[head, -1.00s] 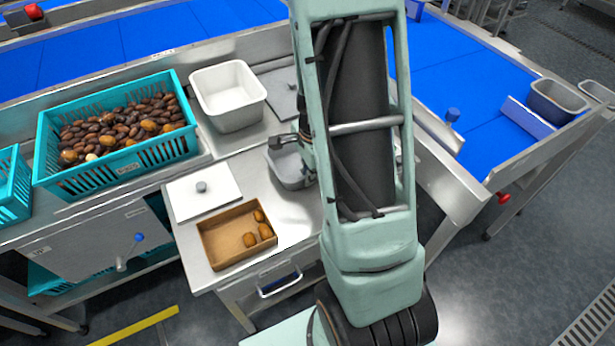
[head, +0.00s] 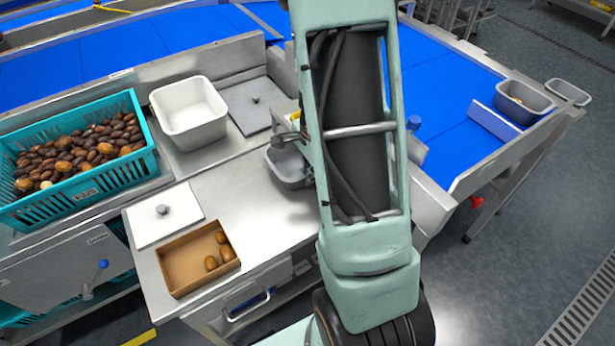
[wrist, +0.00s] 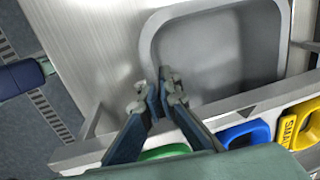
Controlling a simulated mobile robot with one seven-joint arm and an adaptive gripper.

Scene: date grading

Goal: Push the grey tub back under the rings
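The grey tub (head: 286,168) is on the steel bench, partly hidden behind my arm in the head view. In the wrist view the empty tub (wrist: 225,45) fills the upper right. A metal strip runs along its lower side, with a green ring (wrist: 165,153), a blue ring (wrist: 246,133) and a yellow ring (wrist: 298,126) marked SMALL partly visible. My gripper (wrist: 158,92) has its fingers together with nothing seen between them, at the tub's lower left corner. I cannot tell whether the tips touch the rim. My gripper is hidden in the head view.
A teal crate (head: 90,195) of dates is further left. A blue belt (head: 455,140) and a grey bin (head: 525,95) are at right.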

